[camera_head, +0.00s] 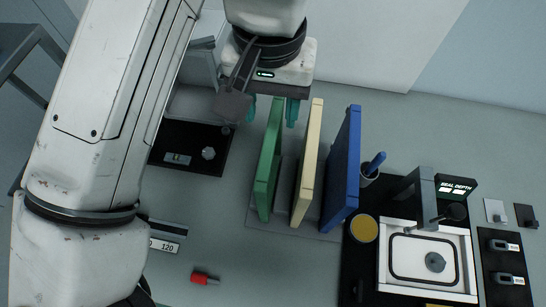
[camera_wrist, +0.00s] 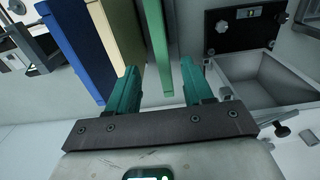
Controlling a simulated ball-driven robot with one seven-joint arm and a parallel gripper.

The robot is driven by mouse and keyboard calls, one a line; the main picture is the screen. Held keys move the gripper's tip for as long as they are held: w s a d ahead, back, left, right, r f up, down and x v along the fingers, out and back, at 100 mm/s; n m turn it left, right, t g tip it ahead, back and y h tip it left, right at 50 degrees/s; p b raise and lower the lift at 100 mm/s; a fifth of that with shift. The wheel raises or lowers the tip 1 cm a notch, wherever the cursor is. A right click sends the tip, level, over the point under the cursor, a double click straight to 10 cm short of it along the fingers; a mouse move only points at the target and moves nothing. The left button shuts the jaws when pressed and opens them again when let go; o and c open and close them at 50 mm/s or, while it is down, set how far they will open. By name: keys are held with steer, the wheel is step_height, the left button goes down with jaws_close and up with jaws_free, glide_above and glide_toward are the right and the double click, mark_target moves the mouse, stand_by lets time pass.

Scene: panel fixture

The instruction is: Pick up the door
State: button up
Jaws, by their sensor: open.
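Three upright panels stand side by side on a grey base (camera_head: 283,228): a green one (camera_head: 269,160), a cream one (camera_head: 307,165) and a blue one (camera_head: 342,170). None is visibly marked as the door. My gripper (camera_head: 271,110) is open at the far end of the green panel. In the wrist view, the edge of the green panel (camera_wrist: 158,45) lies between the two teal fingers, with gaps on both sides. The cream panel (camera_wrist: 121,30) is beside the left finger, and the blue panel (camera_wrist: 78,45) is further left. I cannot tell how deep the fingers reach.
A black plate (camera_head: 190,160) and a grey open box (camera_head: 195,103) lie left of the panels. A white framed fixture (camera_head: 455,265), a yellow round lid (camera_head: 364,228) and a blue-handled cup (camera_head: 369,176) are on the right. A red object (camera_head: 203,278) lies on the front surface.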

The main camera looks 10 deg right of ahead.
mark_target(271, 146)
steer(key=shift+w+d+f+b, duration=0.1)
steer(key=shift+w+f+b, duration=0.05)
steer(key=shift+f, duration=0.3)
steer(key=shift+w+d+f+b, duration=0.1)
steer(key=shift+w+f+b, duration=0.05)
steer(key=shift+f, duration=0.3)
steer(key=f, duration=1)
steer(key=shift+s+a, duration=0.1)
steer(key=shift+a, duration=0.1)
steer(key=shift+c, duration=0.3)
jaws_close()
steer(key=shift+r, duration=0.1)
